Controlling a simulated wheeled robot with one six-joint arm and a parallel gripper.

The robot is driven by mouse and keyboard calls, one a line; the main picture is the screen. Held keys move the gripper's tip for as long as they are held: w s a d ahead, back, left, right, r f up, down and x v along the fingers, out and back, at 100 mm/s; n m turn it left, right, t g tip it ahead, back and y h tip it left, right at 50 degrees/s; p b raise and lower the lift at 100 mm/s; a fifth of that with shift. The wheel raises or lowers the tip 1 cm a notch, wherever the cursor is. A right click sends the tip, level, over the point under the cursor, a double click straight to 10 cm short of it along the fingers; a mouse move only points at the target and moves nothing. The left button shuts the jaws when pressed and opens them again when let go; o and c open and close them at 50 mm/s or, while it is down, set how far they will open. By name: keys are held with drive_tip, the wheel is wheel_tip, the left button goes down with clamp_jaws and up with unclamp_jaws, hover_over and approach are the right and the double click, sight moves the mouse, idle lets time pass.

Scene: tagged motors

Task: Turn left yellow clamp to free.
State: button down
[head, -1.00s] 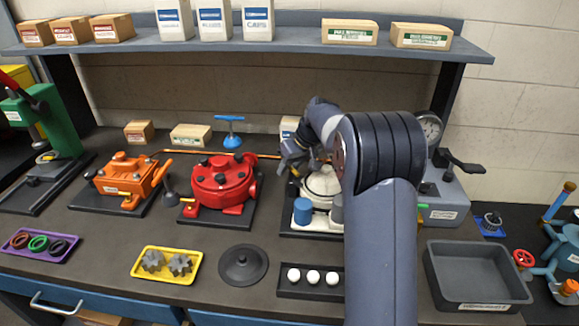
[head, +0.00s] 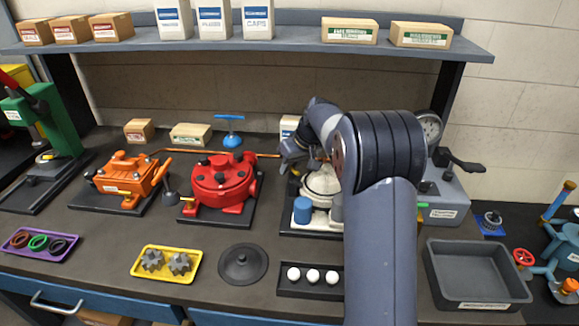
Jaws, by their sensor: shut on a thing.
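The white motor (head: 322,182) stands on a dark base plate behind my arm, with a blue cylinder (head: 302,211) at its front left. My gripper (head: 291,163) is at the motor's left rear edge, pointing down and shut. What sits between the fingers is too small and covered to see clearly; from its place it appears to be the left yellow clamp. My arm hides the motor's right side. A small yellow piece (head: 420,214) shows just right of my arm; I cannot tell what it belongs to.
A red motor (head: 220,181) and an orange motor (head: 128,180) stand to the left. A grey machine with a gauge (head: 446,195) is close on the right. A black tray with white balls (head: 313,292), a dark disc (head: 243,264) and a grey bin (head: 477,275) lie in front. A shelf (head: 280,40) spans above.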

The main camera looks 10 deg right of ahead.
sight(299, 174)
drive_tip(key=m, duration=0.1)
drive_tip(key=m+h, duration=0.1)
drive_tip(key=m+t, duration=0.1)
drive_tip(key=shift+d+m, duration=0.25)
drive_tip(key=shift+m, duration=0.15)
drive_tip(key=shift+d+m+t+h, duration=0.2)
drive_tip(key=shift+m+h, duration=0.3)
drive_tip(key=shift+m, duration=0.5)
drive_tip(key=shift+d+m+t+h, duration=0.15)
drive_tip(key=shift+m+h, duration=0.35)
drive_tip(key=shift+m, duration=0.5)
drive_tip(key=c, duration=1.5)
unclamp_jaws()
drive_tip(key=shift+r, duration=0.1)
drive_tip(key=v, duration=1)
drive_tip(key=shift+s+r, duration=0.15)
drive_tip(key=shift+r, duration=0.2)
